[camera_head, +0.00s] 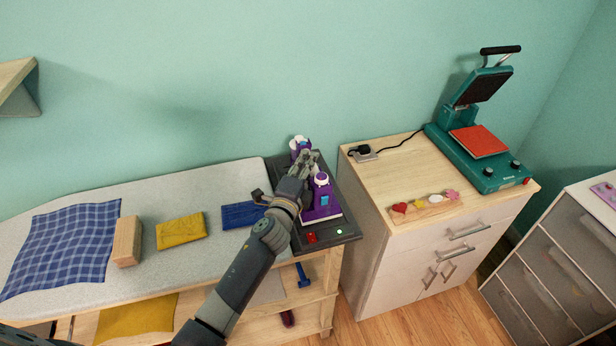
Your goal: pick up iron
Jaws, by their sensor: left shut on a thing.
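A purple and white iron (322,203) is on a dark station plate (340,226) at the right end of the ironing table. My left gripper (303,162) is over the iron's back part, shut on it. My left arm comes up from the bottom and hides some of the plate and table edge. I cannot tell whether the iron is lifted off the plate. My right gripper is not in view.
The grey ironing surface (170,202) holds a blue plaid cloth (62,245), a wooden block (127,241), a yellow cloth (182,231) and a blue cloth (241,214). A cabinet (390,174) with a teal heat press (482,165) stands to the right, across a narrow gap.

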